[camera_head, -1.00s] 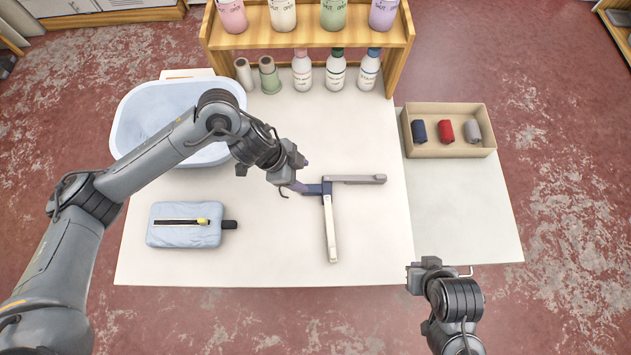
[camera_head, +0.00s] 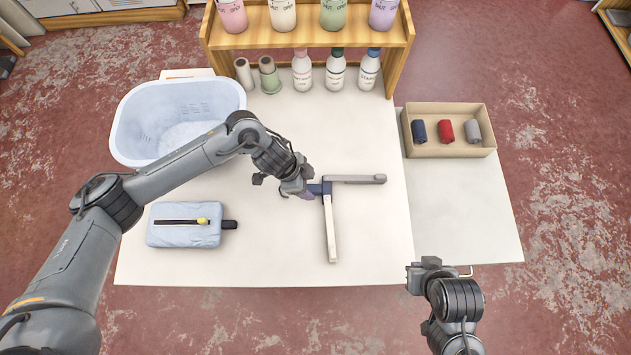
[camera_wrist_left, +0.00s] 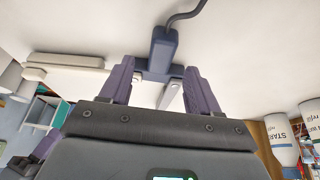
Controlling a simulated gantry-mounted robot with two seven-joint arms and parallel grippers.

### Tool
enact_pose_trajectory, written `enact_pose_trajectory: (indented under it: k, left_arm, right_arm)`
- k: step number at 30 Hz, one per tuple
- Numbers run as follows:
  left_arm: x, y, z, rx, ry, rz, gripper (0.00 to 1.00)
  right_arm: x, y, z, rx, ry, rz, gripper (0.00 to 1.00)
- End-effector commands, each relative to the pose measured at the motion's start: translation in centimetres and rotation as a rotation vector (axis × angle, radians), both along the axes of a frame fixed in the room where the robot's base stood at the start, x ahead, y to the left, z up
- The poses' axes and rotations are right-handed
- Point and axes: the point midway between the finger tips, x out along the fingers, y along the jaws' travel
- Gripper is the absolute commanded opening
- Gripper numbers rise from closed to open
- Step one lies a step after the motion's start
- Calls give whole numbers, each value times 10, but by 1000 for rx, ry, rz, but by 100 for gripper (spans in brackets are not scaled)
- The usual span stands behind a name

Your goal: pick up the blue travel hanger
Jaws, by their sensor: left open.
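The blue travel hanger (camera_head: 328,200) lies on the white table with a dark blue hub and two pale folding arms. One arm points right and the other points to the table's front. In the left wrist view its blue hub (camera_wrist_left: 163,48) shows with a dark hook above it. My left gripper (camera_head: 309,192) is at the hub's left end and hides part of it. In the left wrist view its purple fingers (camera_wrist_left: 158,78) are apart, with the hub near and between their tips; contact cannot be told. My right gripper (camera_head: 440,270) is beyond the table's front edge, its jaws unclear.
A pale blue basket (camera_head: 130,110) stands at back left. A light blue pouch (camera_head: 170,236) lies at front left. Several bottles (camera_head: 336,75) stand below a wooden shelf (camera_head: 300,36). A tan box (camera_head: 450,149) with three rolls is at right. The table's front right is clear.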

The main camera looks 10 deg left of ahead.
Motion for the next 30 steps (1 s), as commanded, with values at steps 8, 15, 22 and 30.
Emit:
enact_pose_trajectory:
  k: [8, 15, 22, 30]
  left_arm:
    - [2, -11, -24, 0, -1, 1, 62]
    - [2, -11, -25, 0, -1, 0, 62]
    - [2, -11, -25, -1, -1, 0, 28]
    - [2, -11, -25, -1, -1, 0, 0]
  right_arm:
    - [0, 0, 0, 0, 0, 0, 0]
    - [0, 0, 0, 0, 0, 0, 0]
    - [0, 0, 0, 0, 0, 0, 0]
    - [0, 0, 0, 0, 0, 0, 0]
